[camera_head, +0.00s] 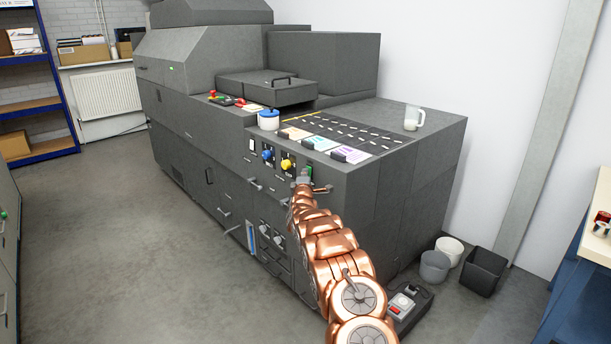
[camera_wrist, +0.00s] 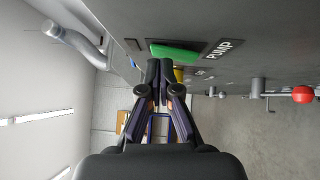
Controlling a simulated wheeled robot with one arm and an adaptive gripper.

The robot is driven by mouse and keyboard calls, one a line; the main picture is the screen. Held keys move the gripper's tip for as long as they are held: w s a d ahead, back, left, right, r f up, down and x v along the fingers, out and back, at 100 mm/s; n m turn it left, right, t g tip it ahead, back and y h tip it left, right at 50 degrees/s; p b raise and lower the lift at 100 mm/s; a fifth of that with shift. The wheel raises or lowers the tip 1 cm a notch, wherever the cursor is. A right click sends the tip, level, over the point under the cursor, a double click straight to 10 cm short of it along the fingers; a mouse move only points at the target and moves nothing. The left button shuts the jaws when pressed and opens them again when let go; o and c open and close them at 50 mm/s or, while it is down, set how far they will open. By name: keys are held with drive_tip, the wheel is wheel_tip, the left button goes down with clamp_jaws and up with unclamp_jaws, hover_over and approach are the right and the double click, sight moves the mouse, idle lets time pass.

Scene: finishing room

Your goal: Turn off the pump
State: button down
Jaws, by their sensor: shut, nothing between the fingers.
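The pump switch is a green rocker (camera_wrist: 176,52) on the machine's grey face, with the word PUMP beside it in the wrist view. In the head view a bit of green (camera_head: 309,171) shows at the right end of the front panel, partly behind my gripper. My gripper (camera_wrist: 160,66) is shut and empty. Its fingertips are right by the edge of the green rocker in the wrist view; I cannot tell whether they touch it. In the head view my gripper (camera_head: 303,180) is in front of the panel, just left of the green.
A metal handle (camera_head: 322,189) sticks out close to my gripper. In the wrist view a red-ended lever (camera_wrist: 302,94) projects from the face. Floor on the left is clear.

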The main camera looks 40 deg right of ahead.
drive_tip(key=s+a+b, duration=0.1)
drive_tip(key=s+a, duration=0.2)
drive_tip(key=a, duration=0.2)
drive_tip(key=s+a+r+b, duration=0.1)
drive_tip(key=s+a, duration=0.2)
drive_tip(key=a, duration=0.3)
drive_tip(key=shift+s+r, duration=0.15)
drive_tip(key=shift+s, duration=0.1)
idle(0.4)
idle(0.6)
